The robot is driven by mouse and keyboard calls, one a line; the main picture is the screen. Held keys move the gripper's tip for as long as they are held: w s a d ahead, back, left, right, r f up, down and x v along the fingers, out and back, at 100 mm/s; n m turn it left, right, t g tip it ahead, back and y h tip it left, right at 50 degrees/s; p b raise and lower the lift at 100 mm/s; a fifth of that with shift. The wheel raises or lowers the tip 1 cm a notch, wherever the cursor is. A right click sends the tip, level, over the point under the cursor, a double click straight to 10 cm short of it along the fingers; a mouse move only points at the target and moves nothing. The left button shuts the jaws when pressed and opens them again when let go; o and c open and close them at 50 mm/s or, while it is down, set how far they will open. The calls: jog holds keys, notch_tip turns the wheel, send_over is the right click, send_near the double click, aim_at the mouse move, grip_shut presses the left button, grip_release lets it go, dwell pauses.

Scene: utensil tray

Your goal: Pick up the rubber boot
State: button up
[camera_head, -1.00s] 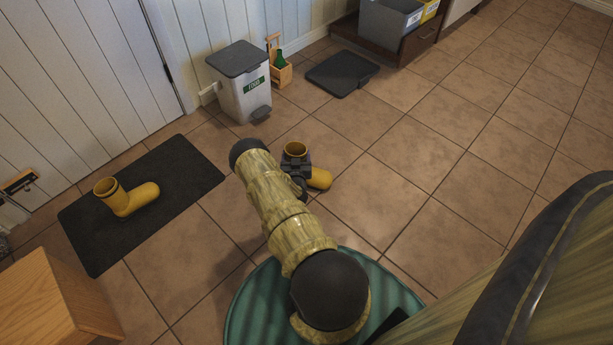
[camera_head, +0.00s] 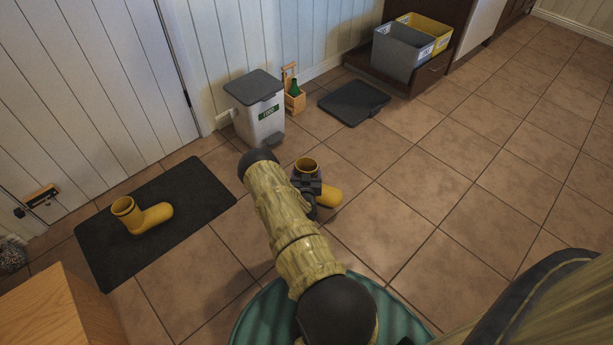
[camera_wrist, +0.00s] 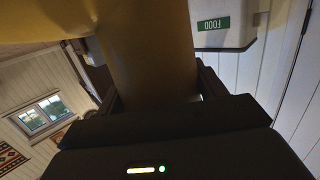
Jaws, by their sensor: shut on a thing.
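One yellow rubber boot (camera_head: 329,196) is at my gripper (camera_head: 306,184), on the tiled floor side of the mat. Its open top shows above the gripper and its toe points right. In the wrist view the boot's yellow shaft (camera_wrist: 155,50) fills the space between the fingers, and my gripper (camera_wrist: 155,95) is shut on it. I cannot tell whether its sole touches the floor. A second yellow rubber boot (camera_head: 151,217) stands upright on the dark mat at the left, apart from my gripper.
The dark mat (camera_head: 200,188) lies by the white panelled wall. A grey bin (camera_head: 257,112) labelled FOOD, a wooden caddy (camera_head: 294,98) with a green bottle and a black flat tray (camera_head: 354,101) stand behind. A wooden furniture piece (camera_head: 60,310) is front left. Floor at right is clear.

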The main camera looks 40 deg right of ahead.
aim_at(307, 162)
notch_tip(307, 162, up, 3)
jog(key=shift+p, duration=0.5)
